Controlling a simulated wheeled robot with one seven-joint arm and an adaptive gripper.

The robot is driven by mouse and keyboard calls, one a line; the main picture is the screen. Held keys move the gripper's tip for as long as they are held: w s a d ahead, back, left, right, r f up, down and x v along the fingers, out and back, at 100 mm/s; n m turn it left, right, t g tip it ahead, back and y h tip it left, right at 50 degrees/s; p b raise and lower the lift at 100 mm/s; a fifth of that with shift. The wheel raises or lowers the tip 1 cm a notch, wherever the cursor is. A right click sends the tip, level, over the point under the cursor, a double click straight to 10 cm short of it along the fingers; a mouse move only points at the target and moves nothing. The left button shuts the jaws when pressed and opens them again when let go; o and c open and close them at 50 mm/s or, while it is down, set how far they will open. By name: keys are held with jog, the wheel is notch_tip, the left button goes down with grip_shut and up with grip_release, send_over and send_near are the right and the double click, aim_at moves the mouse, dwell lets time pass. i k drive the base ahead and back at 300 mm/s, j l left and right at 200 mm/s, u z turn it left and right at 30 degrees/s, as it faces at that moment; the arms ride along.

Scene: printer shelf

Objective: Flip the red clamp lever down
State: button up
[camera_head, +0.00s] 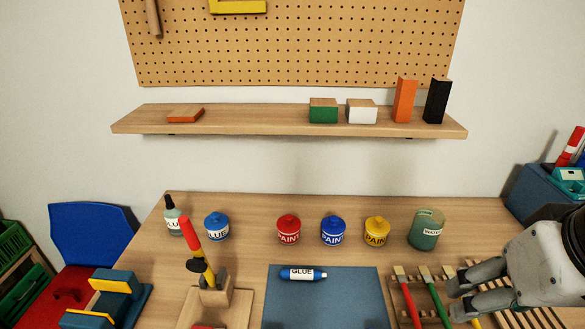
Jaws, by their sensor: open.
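The red clamp lever (190,237) stands nearly upright, leaning a little to the left, at the left of the table. It rises from a yellow and dark metal clamp (208,273) fixed to a wooden block on a wooden base (239,308). My gripper (456,298) is at the lower right, over the slatted wooden rack, with its fingers pointing left. It is open and holds nothing I can see. It is well apart from the lever, with the blue mat between them. The bottom of the clamp base is cut off by the frame.
A blue mat (328,300) with a glue tube (303,274) lies mid-table. Brushes lie on the slatted rack (405,287). Behind stand a glue bottle (174,217), a blue glue jar (216,227), red (288,229), blue (333,231) and yellow (377,231) paint pots, and a water jar (425,230).

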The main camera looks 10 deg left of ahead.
aim_at(199, 264)
jog(key=u, duration=1.15)
